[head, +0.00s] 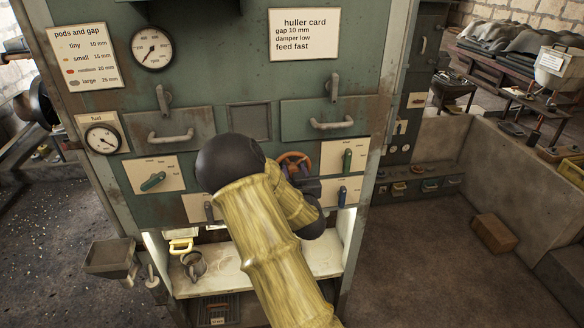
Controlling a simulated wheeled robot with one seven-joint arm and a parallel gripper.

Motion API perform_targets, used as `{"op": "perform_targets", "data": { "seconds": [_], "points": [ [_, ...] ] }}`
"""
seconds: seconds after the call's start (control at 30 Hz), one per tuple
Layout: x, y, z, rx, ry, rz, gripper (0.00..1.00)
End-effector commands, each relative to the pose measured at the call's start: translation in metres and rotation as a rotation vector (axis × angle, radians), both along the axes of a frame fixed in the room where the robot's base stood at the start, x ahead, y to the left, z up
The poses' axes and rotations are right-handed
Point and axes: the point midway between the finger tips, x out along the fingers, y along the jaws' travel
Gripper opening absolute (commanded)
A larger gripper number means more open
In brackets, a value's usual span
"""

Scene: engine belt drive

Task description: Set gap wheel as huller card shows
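The huller card (303,35) at the top of the green machine reads gap 10 mm, damper low, feed fast. An orange-red handwheel (293,158) shows on the panel just right of my arm's dark joint; its lower part is covered. I take it for the gap wheel, but no label is readable. My gripper (309,186) shows only as dark parts just below and right of the wheel. My arm hides the fingers, so contact and opening cannot be told.
The pods and gap card (82,56) lists tiny at 10 mm. Green-handled (347,160) and blue-handled (342,195) levers sit close right of the wheel. Another green lever (153,181) is at left. Floor at right is mostly clear.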

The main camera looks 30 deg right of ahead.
Motion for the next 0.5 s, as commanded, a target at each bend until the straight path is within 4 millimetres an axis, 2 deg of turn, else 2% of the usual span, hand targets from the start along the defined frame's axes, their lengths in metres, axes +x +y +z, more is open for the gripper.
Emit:
{"op": "perform_targets", "data": {
  "seconds": [0.2, 0.37, 0.5],
  "points": [
    [0.0015, 0.0049, -0.0004, 0.001, 0.000, 0.008, 0.37],
    [0.0016, 0.0058, -0.0004, 0.001, 0.000, 0.009, 0.08],
    [0.0012, 0.0044, -0.0006, 0.000, 0.001, 0.008, 0.05]
  ]
}}
